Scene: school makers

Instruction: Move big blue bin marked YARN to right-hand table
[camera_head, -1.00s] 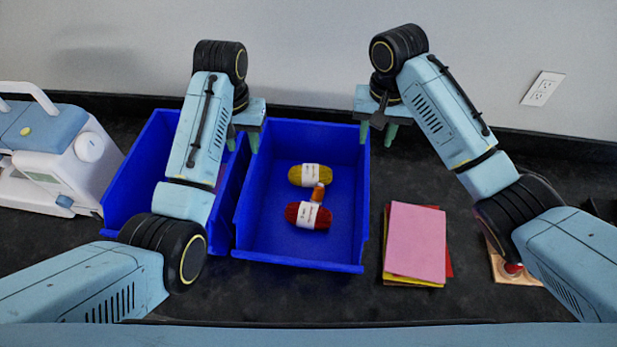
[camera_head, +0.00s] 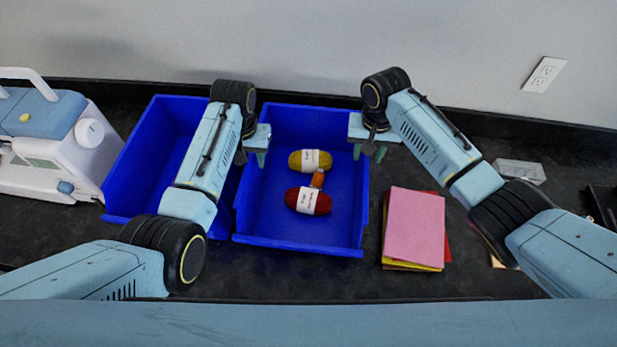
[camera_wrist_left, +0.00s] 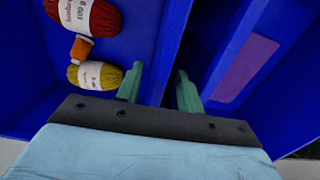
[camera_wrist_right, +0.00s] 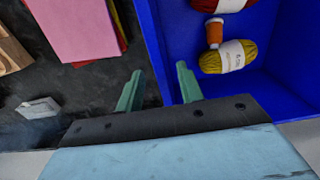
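The big blue bin (camera_head: 300,234) stands on the dark counter. It holds a yellow yarn ball, a red yarn ball (camera_head: 309,201) and a small orange spool. No YARN marking is legible. My left gripper (camera_head: 257,157) is open at the bin's left wall. In the left wrist view (camera_wrist_left: 158,88) its fingers lie on either side of that wall. My right gripper (camera_head: 369,151) is open at the right wall. In the right wrist view (camera_wrist_right: 158,85) that wall runs between its fingers. I cannot tell how deep the fingers reach.
A second blue bin (camera_head: 150,150) stands close on the left, partly behind my left arm. A sewing machine (camera_head: 50,145) is further left. Pink, red and yellow sheets (camera_head: 414,228) lie right of the bin. A small clear box (camera_head: 520,172) lies further right. A wall closes off the back.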

